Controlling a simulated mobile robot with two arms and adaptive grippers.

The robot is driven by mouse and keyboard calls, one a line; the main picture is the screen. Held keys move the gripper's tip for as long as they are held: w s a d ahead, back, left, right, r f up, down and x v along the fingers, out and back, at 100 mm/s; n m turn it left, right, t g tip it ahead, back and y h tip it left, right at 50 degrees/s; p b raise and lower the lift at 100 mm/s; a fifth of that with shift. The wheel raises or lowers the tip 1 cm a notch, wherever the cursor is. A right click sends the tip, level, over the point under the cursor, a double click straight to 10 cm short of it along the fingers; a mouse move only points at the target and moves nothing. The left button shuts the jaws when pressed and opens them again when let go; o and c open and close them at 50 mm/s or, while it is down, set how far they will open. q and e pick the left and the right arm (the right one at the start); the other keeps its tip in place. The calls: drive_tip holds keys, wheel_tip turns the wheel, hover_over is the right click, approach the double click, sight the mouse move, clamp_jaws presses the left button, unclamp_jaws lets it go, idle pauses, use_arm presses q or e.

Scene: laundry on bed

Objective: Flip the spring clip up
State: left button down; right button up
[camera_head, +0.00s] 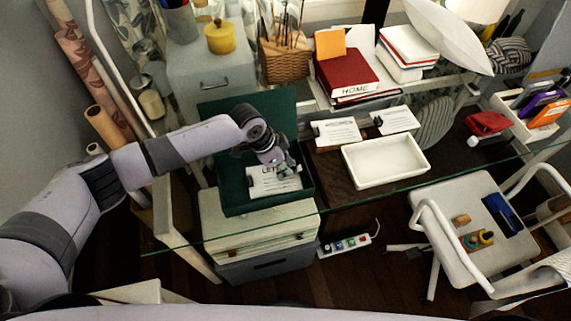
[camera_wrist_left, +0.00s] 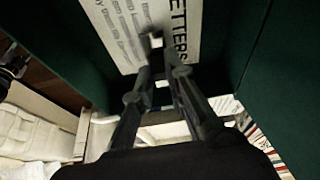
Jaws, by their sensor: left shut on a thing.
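My left gripper (camera_head: 284,172) reaches down into an open dark green box (camera_head: 308,190), over a white card (camera_head: 262,187) marked with "LETTERS". The card also shows in the left wrist view (camera_wrist_left: 198,25), with my left gripper's fingertips (camera_wrist_left: 154,42) close together at its face. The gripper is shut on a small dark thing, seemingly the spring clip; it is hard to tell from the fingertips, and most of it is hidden. Whether the clip is flipped up or down I cannot tell. My right gripper is not in view.
The box's raised lid (camera_head: 236,110) stands behind the card. Two white cards with small black clips (camera_head: 340,133) (camera_head: 396,120) lie to the right, behind an empty white tray (camera_head: 375,181). A red "HOME" book (camera_head: 345,72) and a wicker basket (camera_head: 284,60) stand farther back.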

sight(294, 170)
use_arm(q)
drive_tip(key=shift+r, duration=0.2)
drive_tip(key=shift+w+d+r+g+y+p, duration=0.1)
drive_tip(key=shift+d+r+g+y+p, duration=0.25)
drive_tip(key=shift+y+p, duration=0.5)
drive_tip(key=shift+w+d+r+y, duration=0.1)
drive_tip(key=shift+d+r+y, duration=0.15)
drive_tip(key=shift+y, duration=0.4)
drive_tip(key=shift+d+r+g+y, duration=0.1)
drive_tip(key=shift+d+g+y, duration=0.1)
drive_tip(key=shift+g+y, duration=0.3)
drive_tip(key=shift+w+d+r+g+y+b, duration=0.1)
drive_tip(key=shift+d+r+g+y+b, duration=0.1)
drive_tip(key=shift+y+b, duration=0.35)
drive_tip(key=shift+w+d+r+g+y+b, duration=0.15)
drive_tip(key=shift+y+b, duration=0.15)
drive_tip(key=shift+y, duration=0.35)
